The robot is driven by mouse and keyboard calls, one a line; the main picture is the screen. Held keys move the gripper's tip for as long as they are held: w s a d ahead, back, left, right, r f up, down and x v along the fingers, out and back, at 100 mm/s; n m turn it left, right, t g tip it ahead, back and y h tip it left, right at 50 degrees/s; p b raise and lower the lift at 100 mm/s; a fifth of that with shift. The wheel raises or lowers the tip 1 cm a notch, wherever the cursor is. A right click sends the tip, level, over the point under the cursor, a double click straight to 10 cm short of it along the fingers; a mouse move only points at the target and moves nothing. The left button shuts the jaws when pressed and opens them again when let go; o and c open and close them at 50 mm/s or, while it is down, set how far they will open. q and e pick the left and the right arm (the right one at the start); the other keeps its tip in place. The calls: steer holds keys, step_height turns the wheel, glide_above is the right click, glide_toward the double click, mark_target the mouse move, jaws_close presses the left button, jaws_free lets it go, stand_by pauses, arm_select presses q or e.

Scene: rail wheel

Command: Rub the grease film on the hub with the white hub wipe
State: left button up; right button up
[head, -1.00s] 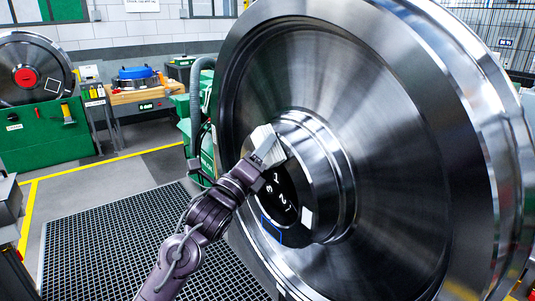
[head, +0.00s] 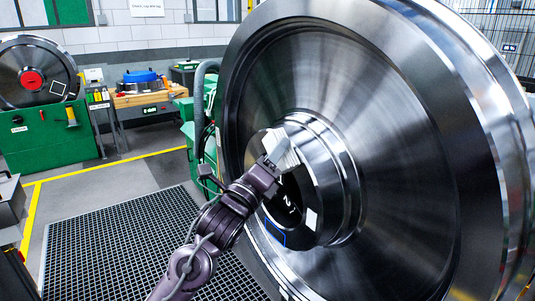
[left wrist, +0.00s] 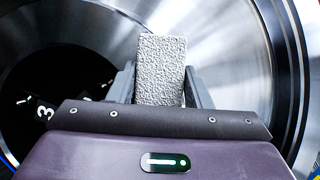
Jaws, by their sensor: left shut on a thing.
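The large steel rail wheel (head: 400,140) fills the right half of the head view. Its raised hub (head: 338,180) has a dark front face with white numerals, partly covered by my arm. My left gripper (head: 274,160) is at the upper left part of the hub. It is shut on the white hub wipe (head: 284,149), a pale block with a rough surface. The wipe (left wrist: 160,70) also stands between the fingers in the left wrist view. The wipe overlaps the hub's upper rim; whether it touches is not clear. I cannot make out the grease film. My right gripper is not in view.
A floor grating (head: 135,245) lies left of the wheel, with a yellow floor line beyond it. A green stand (head: 50,140) with a smaller wheel and a wooden bench (head: 140,98) stand at the back left. A grey hose (head: 198,90) hangs beside the wheel.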

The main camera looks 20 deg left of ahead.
arm_select(q)
steer(key=shift+d, duration=0.15)
steer(key=shift+s+a+b, duration=0.25)
steer(key=shift+s+a, duration=0.65)
steer(key=shift+s, duration=0.25)
steer(key=shift+s+a+b, duration=0.25)
steer(key=shift+s+a, duration=0.65)
steer(key=shift+s, duration=0.25)
steer(key=shift+s+a+b, duration=0.5)
steer(key=shift+s+a, duration=0.4)
steer(key=shift+s, duration=0.25)
